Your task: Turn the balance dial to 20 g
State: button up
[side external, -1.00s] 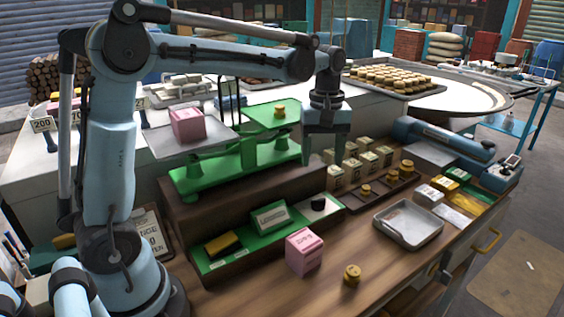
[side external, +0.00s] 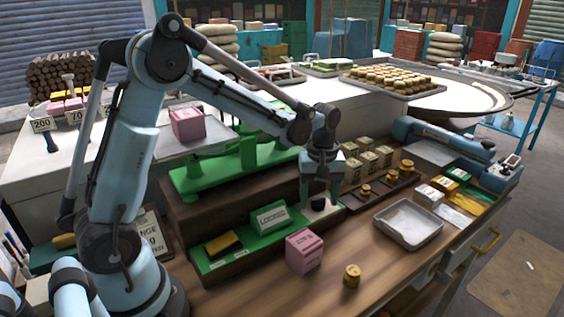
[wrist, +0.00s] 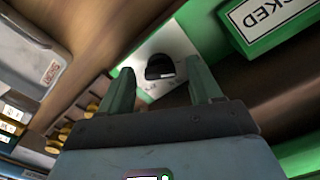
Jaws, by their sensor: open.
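The dial is a black knob (wrist: 160,68) on a white plate (wrist: 176,42) at the right end of the green strip. Small marks on the plate are too blurred to read. My gripper (wrist: 161,78) is open, one finger on each side of the knob in the wrist view. In the side view my gripper (side external: 319,197) hangs just above the dial (side external: 320,205) and partly hides it. I cannot tell whether the fingers touch it. The green balance (side external: 215,172) stands behind, with a pink box (side external: 188,124) on its left pan (side external: 205,142). My arm hides its right pan.
On the green strip are a green-and-white sign (side external: 270,217) and a yellow-black block (side external: 222,243). A pink box (side external: 304,251), a brass weight (side external: 352,275) and a metal tray (side external: 408,224) stand on the wooden counter. Several wrapped packs and weights sit right of my gripper.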

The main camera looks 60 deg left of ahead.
jog(key=shift+c, duration=0.3)
jog(key=c, duration=1)
jog(key=shift+m, duration=0.3)
jog(key=m, duration=1.1)
jog(key=shift+m, duration=0.3)
jog(key=m, duration=0.6)
jog(key=shift+a, duration=0.1)
jog(key=m, duration=0.5)
jog(key=shift+m, duration=0.3)
